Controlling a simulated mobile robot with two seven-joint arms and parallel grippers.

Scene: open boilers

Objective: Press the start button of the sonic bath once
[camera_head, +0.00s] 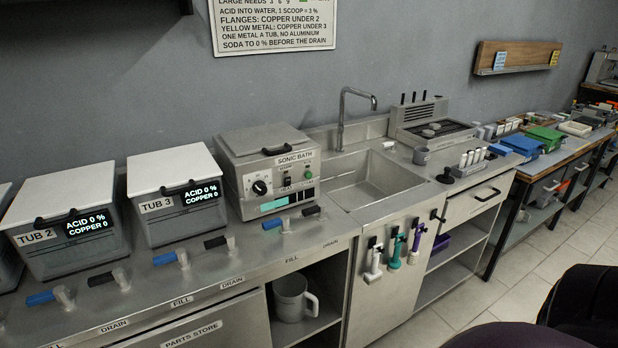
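The sonic bath (234,177) is a grey metal box on the counter, left of the sink, with its lid down and a black handle on top. Its label reads SONIC BATH. On its front panel are a dial (260,187) at the left, small dark switches or displays in the middle, and a small green button (308,173) at the right. The lettering by the button is too small to read. Neither of my grippers shows in the head view. Dark rounded shapes at the bottom right may be parts of my body.
Tub 3 (178,231) and Tub 2 (75,252), both with white lids on, stand left of the bath. Blue and black valve handles (164,258) line the counter's front edge. A sink (372,183) with a tall tap is right of the bath. The floor (535,262) at right is clear.

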